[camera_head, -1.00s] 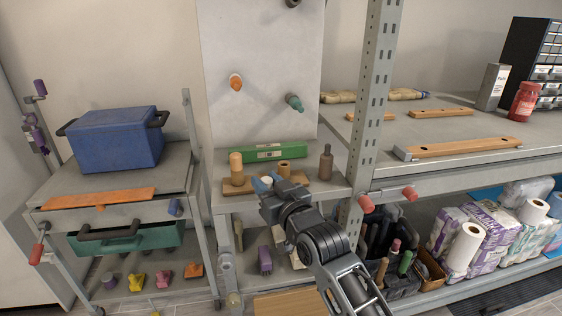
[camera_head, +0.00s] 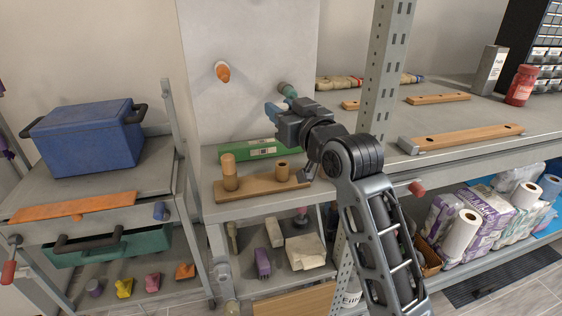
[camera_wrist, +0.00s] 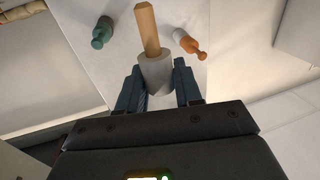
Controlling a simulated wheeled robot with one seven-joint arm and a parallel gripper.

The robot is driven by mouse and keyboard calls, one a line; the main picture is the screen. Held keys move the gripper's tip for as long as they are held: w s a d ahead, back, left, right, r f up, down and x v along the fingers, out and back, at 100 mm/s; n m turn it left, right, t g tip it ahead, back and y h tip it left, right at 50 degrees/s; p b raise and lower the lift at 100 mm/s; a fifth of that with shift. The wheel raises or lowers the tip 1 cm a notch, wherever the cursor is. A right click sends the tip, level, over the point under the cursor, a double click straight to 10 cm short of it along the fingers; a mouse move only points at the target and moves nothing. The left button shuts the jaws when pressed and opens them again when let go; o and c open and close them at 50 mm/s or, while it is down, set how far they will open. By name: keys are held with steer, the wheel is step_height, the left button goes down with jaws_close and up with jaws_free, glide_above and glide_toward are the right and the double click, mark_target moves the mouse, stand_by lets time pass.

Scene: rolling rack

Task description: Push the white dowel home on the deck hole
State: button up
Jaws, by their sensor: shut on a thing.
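My gripper (camera_head: 273,110) is raised in front of the pale upright panel, above the wooden peg board. In the wrist view its blue fingers (camera_wrist: 158,88) are shut on the white dowel (camera_wrist: 156,74), with one finger on each side. A pale wooden shank (camera_wrist: 147,28) sticks out from the white part, away from the wrist. I cannot make out the dowel in the head view. On the right shelf deck, a long wooden strip (camera_head: 465,138) shows dark holes, and a shorter holed strip (camera_head: 438,99) lies behind it. I cannot tell which is the deck hole.
The peg board (camera_head: 258,186) holds two wooden cylinders. A green level (camera_head: 262,148) lies behind it. The panel carries an orange peg (camera_head: 222,72) and a green peg (camera_head: 287,88). A perforated rack post (camera_head: 385,75) stands between my gripper and the right deck.

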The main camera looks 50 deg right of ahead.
steer(key=shift+f, duration=4.8)
steer(key=shift+f, duration=0.2)
steer(key=o, duration=1)
steer(key=shift+s, duration=0.1)
steer(key=s+a+f+y+b, duration=0.1)
steer(key=s+a+f, duration=0.2)
steer(key=s+a, duration=0.35)
steer(key=s+a+f+g+y+b, duration=0.1)
steer(key=s+a+f, duration=0.35)
steer(key=s, duration=0.25)
steer(key=s+a+f+b, duration=0.1)
steer(key=s+a+f, duration=0.1)
steer(key=s+a, duration=0.45)
steer(key=s+a+n+y, duration=0.2)
steer(key=s, duration=0.6)
steer(key=s+a+n+g+y, duration=0.1)
steer(key=s+a+n+y, duration=0.1)
steer(key=s, duration=0.6)
steer(key=shift+s+a+r, duration=0.35)
steer(key=shift+s+a, duration=0.05)
steer(key=shift+a, duration=0.2)
